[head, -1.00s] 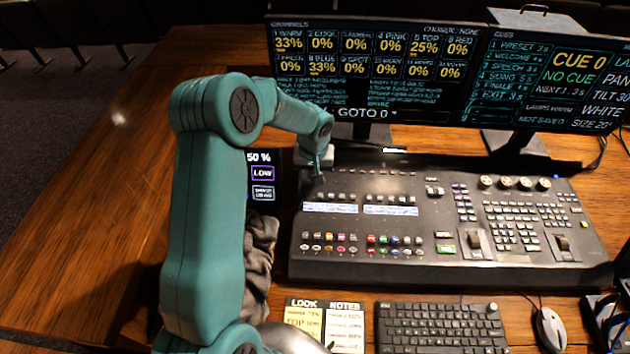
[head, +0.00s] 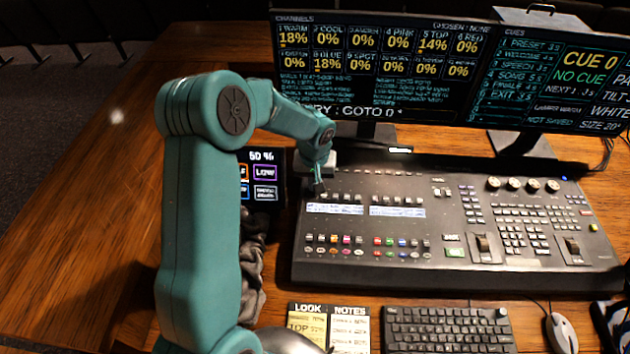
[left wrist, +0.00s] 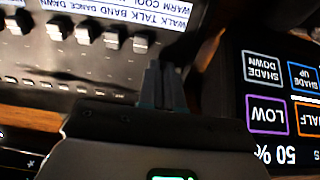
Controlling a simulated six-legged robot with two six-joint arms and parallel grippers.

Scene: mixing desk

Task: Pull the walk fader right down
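My left gripper (head: 319,186) is at the far left end of the upper fader row on the black mixing desk (head: 450,270). In the left wrist view its two dark fingers (left wrist: 163,76) are close together, on the far side of the upside-down label strip (left wrist: 120,8). The WALK label (left wrist: 180,17) is at the strip's end nearest the fingers. Several neighbouring light fader caps (left wrist: 140,42) show beside them. The walk fader's cap is hidden at the fingertips; I cannot tell whether it is between them or against them. My right gripper is not in view.
A touch screen (head: 262,180) stands left of the desk, close to my left arm. Monitors (head: 390,70) stand behind. The keyboard (head: 445,328), notes (head: 350,325) and mouse (head: 560,332) lie in front. Dark cloth (head: 252,265) lies beside the desk.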

